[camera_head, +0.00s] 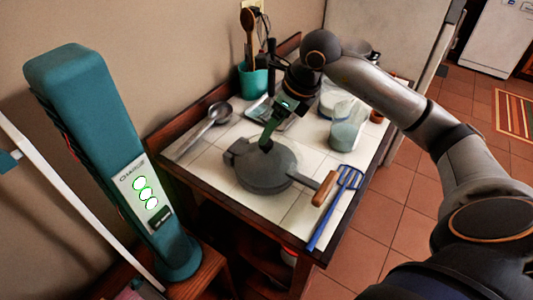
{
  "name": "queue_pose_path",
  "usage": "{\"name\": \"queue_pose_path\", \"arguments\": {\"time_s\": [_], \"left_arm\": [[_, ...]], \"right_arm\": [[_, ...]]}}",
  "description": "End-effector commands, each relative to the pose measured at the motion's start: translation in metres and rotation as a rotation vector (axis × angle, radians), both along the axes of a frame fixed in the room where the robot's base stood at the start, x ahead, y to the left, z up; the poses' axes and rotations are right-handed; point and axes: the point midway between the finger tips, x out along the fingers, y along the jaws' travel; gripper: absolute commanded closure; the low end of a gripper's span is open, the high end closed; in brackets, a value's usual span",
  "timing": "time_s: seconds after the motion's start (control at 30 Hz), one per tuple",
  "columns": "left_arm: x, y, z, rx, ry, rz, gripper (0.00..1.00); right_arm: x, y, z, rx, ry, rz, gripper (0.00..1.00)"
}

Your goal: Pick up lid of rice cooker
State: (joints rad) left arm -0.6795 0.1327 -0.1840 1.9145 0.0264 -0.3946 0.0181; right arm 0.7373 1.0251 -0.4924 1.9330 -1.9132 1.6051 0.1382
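My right arm reaches in from the right, and its gripper (267,143) points down over a round dark grey lidded pan (262,173) on the white tiled counter. The fingertips overlap the back of the pan's top; I cannot tell whether they touch it, or whether they are open or shut. The pan has a wooden handle (325,188) towards the right. No rice cooker or separate lid can be clearly made out; a dark pot (357,48) at the back is partly hidden by my arm. My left gripper is not in view.
A blue slotted spatula (335,207) lies at the counter's right front. A metal ladle (208,127) lies at left. A glass jug (347,128) stands at right, and a teal utensil pot (253,81) at the back. A tall teal appliance (113,160) stands left of the counter.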

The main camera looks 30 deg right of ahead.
Motion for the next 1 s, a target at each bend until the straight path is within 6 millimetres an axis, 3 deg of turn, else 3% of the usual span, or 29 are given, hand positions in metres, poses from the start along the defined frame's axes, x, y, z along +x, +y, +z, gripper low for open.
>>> {"name": "queue_pose_path", "arguments": {"time_s": [0.3, 0.63, 1.0], "left_arm": [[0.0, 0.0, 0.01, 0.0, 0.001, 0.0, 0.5], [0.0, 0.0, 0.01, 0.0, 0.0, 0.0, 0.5], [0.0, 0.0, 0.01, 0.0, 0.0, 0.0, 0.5]], "right_arm": [[0.01, 0.005, -0.041, 0.003, 0.002, -0.001, 0.2], [0.012, 0.006, -0.049, 0.001, 0.0, 0.0, 0.21], [0.012, 0.005, -0.048, 0.0, 0.0, 0.0, 0.62]]}}
